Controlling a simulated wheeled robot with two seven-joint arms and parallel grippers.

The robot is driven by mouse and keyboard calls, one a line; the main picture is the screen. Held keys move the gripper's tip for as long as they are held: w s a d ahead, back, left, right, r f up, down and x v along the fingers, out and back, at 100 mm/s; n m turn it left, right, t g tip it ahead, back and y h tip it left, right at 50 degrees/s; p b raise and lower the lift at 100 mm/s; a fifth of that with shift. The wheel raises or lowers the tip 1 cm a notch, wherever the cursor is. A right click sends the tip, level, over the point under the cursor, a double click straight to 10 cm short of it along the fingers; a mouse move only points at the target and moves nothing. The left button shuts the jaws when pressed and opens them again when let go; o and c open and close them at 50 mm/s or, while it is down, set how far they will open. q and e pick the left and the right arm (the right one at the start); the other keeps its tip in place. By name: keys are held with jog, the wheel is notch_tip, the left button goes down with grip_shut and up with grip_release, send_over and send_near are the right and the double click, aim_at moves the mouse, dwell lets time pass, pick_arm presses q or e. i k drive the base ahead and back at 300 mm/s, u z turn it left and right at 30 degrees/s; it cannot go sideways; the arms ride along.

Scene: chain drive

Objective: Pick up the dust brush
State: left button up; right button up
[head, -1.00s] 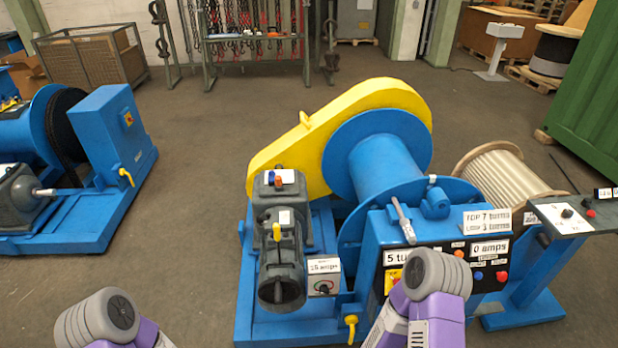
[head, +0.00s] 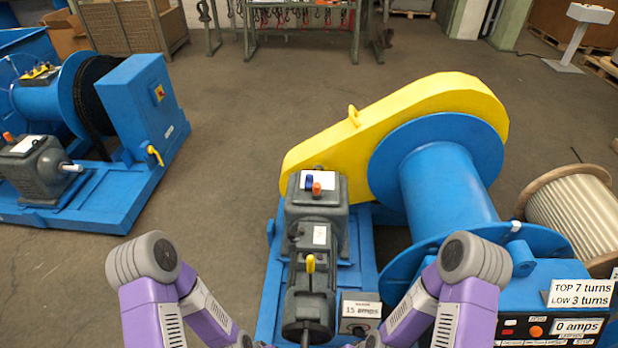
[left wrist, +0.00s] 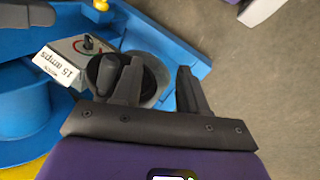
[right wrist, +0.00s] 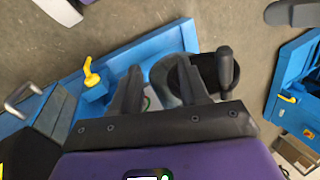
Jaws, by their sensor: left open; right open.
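I cannot make out a dust brush in any view. My left gripper (left wrist: 158,80) is open and empty in the left wrist view, over the round dark end of the grey motor (left wrist: 140,88). My right gripper (right wrist: 160,78) is open and empty in the right wrist view, close to the same motor's end (right wrist: 178,76). I cannot judge the exact gaps. In the head view only my forearms show; both grippers are below the picture.
The blue winch (head: 440,190) with its yellow chain guard (head: 400,115) fills the centre right. A yellow lever (right wrist: 91,75) stands on its blue base. A second blue winch (head: 140,115) is at the left. A cable reel (head: 575,215) stands right. Floor between the winches is clear.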

aim_at(309, 178)
jog(key=k, duration=0.5)
jog(key=u, duration=1.8)
jog(key=i, duration=2.85)
jog(key=z, duration=1.45)
jog(key=i, duration=2.65)
